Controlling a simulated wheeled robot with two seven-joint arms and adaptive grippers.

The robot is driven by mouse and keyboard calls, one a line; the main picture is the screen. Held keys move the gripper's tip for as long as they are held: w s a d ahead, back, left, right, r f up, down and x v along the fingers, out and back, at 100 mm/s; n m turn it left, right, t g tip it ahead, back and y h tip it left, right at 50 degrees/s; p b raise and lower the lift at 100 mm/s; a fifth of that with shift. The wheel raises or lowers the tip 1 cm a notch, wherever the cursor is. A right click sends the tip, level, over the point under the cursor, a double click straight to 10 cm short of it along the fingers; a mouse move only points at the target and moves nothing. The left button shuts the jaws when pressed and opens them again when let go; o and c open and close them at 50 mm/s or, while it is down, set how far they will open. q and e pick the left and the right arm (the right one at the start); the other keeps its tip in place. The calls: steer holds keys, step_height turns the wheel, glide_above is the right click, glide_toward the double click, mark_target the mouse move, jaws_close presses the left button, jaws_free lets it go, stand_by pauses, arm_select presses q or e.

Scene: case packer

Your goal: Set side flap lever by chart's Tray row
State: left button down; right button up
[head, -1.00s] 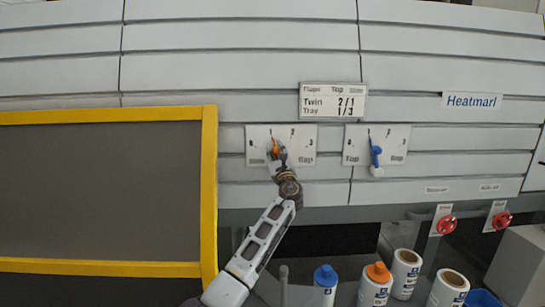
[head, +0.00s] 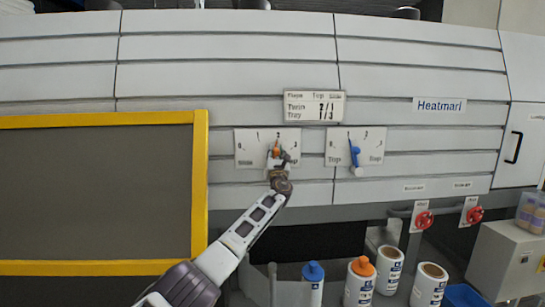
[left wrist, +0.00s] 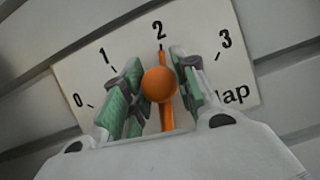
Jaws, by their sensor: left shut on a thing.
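The orange side flap lever (head: 277,152) stands on a white dial plate (head: 243,148) marked 0 to 3. In the left wrist view its round orange knob (left wrist: 159,84) is between my fingers, and its pointer tip is at the 2. My left gripper (left wrist: 155,88) is shut on the lever; it also shows in the head view (head: 279,160). The chart (head: 314,106) above has Twin and Tray rows under Top and Side columns; the Tray row seems to read 1/3, in small blurred print. My right gripper is not in view.
A blue top flap lever (head: 354,153) on its own plate (head: 372,147) to the right points near 1. Red valve handles (head: 424,220) are lower right. Bottles (head: 360,284) and rolls stand below. A yellow-framed dark panel (head: 200,180) is at left.

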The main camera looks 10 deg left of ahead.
arm_select(q)
steer(key=shift+w+d+f+m+h, duration=0.15)
steer(key=shift+d+m+h, duration=0.35)
steer(key=shift+m, duration=0.4)
steer(key=shift+w+d+f+m+h+p, duration=0.15)
steer(key=shift+d+f+m+h+p, duration=0.4)
steer(key=shift+m, duration=0.6)
steer(key=shift+w+d+f+m+h+p, duration=0.3)
steer(key=shift+d+m+h, duration=0.35)
steer(key=shift+m, duration=0.55)
steer(key=shift+w+d+f+m+h+p, duration=0.1)
steer(key=shift+d+f+m+h+p, duration=0.45)
steer(key=shift+m, duration=0.6)
steer(key=c, duration=1.1)
jaws_free()
steer(key=shift+d, duration=0.1)
steer(key=shift+r, duration=0.1)
steer(key=shift+s, duration=0.25)
